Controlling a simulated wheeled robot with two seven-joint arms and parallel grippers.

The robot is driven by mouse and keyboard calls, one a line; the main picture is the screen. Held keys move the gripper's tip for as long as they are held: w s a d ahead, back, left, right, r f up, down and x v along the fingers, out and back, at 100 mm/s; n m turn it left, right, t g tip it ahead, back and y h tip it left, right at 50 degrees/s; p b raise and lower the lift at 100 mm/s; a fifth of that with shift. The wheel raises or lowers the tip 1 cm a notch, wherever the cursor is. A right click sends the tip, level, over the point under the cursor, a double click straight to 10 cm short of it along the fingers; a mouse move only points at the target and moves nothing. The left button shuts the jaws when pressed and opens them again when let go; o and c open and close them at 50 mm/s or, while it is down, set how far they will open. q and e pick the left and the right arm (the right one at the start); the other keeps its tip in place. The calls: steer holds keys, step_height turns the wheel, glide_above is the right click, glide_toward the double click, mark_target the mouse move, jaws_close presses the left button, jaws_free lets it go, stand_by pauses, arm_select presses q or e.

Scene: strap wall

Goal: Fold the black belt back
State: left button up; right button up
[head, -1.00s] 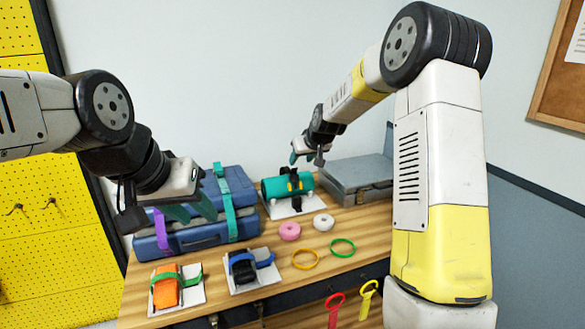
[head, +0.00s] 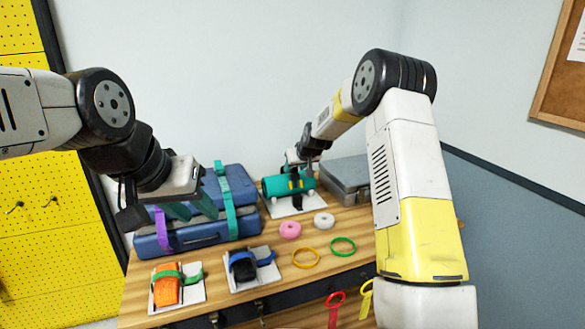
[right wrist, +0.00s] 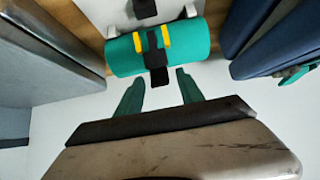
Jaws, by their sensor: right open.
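A teal roll (head: 275,186) lies on a white board (head: 285,212) toward the back of the workbench. The black belt (head: 295,184) crosses it between two yellow pieces. In the right wrist view the black belt (right wrist: 157,62) has a short end hanging over the roll's near side. My right gripper (right wrist: 159,80) is open, its teal fingertips on either side of that belt end in the picture; I cannot tell whether they touch it. In the head view it hides part of the belt. My left gripper (head: 193,211) is open and empty over the blue cases.
Blue cases (head: 190,238) with purple and teal straps stand left of the roll. A grey case (head: 345,178) is close on its right. Pink and white rings (head: 323,220), two hoops and two small strapped boards lie in front. The wall is behind.

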jaws_close()
stand_by(1.3)
